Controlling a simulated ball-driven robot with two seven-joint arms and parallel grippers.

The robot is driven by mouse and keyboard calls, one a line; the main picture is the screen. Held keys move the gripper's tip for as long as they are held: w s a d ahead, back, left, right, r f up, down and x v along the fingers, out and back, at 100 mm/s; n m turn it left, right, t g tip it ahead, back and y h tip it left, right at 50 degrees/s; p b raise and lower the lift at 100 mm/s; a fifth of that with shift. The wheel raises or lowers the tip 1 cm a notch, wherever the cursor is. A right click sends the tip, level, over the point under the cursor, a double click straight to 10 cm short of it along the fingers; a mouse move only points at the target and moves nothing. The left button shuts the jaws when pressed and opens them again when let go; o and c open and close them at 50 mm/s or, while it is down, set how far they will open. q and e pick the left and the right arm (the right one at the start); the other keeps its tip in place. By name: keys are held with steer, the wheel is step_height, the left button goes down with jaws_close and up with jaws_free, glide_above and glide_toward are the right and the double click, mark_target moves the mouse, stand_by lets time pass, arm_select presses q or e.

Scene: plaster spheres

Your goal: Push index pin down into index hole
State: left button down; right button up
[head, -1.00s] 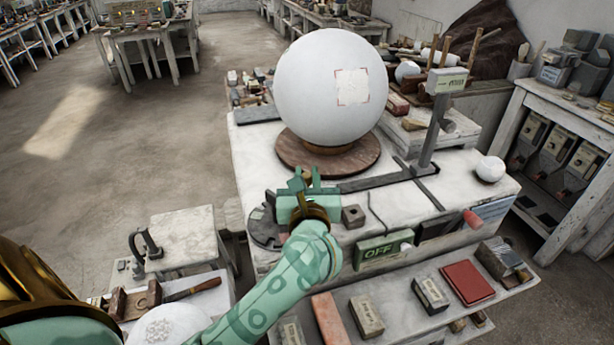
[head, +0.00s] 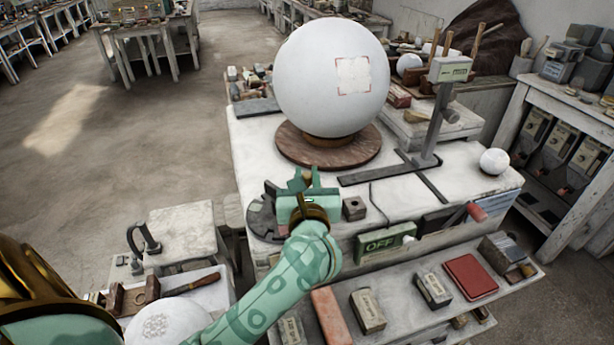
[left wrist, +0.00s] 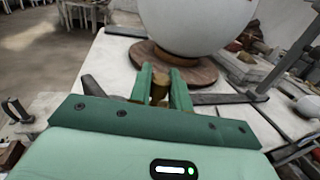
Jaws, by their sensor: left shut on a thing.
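My left gripper (head: 306,180) is over the near left part of the white bench top, in front of the big white sphere (head: 332,82) on its round wooden turntable (head: 300,150). In the left wrist view its two green fingers (left wrist: 160,84) are closed on a short brass-coloured piece, which looks like the index pin (left wrist: 159,90). The pin's lower end is hidden, and I cannot tell whether it is in a hole. The index hole cannot be made out. A dark notched plate (head: 262,222) lies beside and partly behind the gripper. My right gripper is not in view.
A small block with a hole (head: 354,208) sits just right of the gripper. A grey upright gauge (head: 432,130) stands behind right. A green OFF box (head: 384,243) is on the bench front. Bare bench top (head: 400,200) lies to the right.

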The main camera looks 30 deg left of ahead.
arm_select(q)
steer(key=shift+f+b, duration=0.95)
steer(key=shift+f, duration=0.25)
steer(key=c, duration=1.5)
jaws_free()
steer(key=shift+c, duration=0.2)
steer(key=o, duration=0.3)
steer(key=shift+o, duration=0.2)
steer(key=shift+w+d, duration=0.1)
steer(key=shift+d, duration=0.05)
steer(key=shift+r, duration=0.1)
steer(key=shift+r, duration=0.1)
